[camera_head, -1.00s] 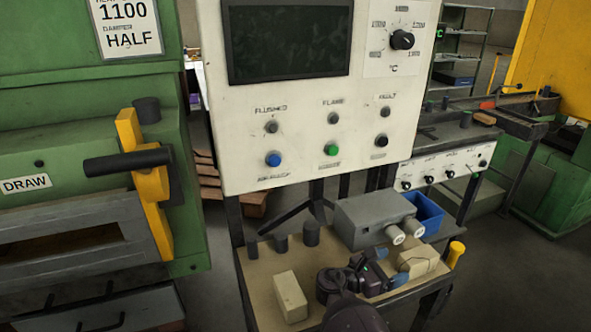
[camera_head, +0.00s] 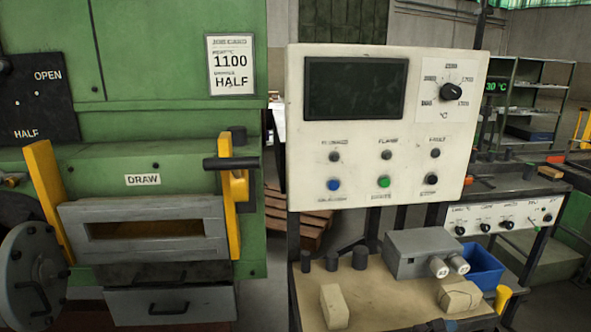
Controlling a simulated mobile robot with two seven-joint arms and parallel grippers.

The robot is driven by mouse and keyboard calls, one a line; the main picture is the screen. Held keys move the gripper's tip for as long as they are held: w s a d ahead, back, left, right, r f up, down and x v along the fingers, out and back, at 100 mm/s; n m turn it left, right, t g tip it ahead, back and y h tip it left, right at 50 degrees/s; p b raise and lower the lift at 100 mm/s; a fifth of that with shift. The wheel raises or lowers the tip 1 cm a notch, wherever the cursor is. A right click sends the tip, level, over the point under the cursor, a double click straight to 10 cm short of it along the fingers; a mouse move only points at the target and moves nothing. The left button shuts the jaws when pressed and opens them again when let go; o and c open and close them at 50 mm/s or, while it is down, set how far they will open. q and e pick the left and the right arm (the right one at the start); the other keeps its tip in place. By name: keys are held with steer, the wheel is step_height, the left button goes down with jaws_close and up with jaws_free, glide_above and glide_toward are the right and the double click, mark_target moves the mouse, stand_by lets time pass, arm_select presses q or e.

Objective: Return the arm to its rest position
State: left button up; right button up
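In the head view my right gripper (camera_head: 437,325) shows only as a small dark piece at the bottom edge, in front of the tan work table (camera_head: 385,290). Its fingers cannot be made out, and the rest of the arm is out of the picture. My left arm and gripper are not in view. A tan block (camera_head: 459,296) lies on the table just beyond the dark piece, apart from it in the picture. A second tan block (camera_head: 334,307) stands at the table's left.
The control panel (camera_head: 388,130) stands above the table. A grey box (camera_head: 420,250) and blue bin (camera_head: 482,268) sit at the table's back. The green furnace (camera_head: 170,120) with its draw door (camera_head: 145,232) is at left. Pallets (camera_head: 295,215) lie behind.

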steer(key=s+f+m+t+y, duration=0.55)
steer(key=s+f+y, duration=0.45)
steer(key=f, duration=0.3)
steer(key=s+a+r+m+t+y, duration=0.3)
steer(key=s+a+m+y, duration=0.4)
steer(key=m, duration=0.5)
steer(key=s+a+t, duration=0.1)
steer(key=s+a, duration=0.1)
steer(key=s, duration=0.1)
steer(key=shift+s+a+t+y, duration=0.25)
steer(key=shift+s+t+y, duration=0.1)
steer(key=shift+y, duration=0.05)
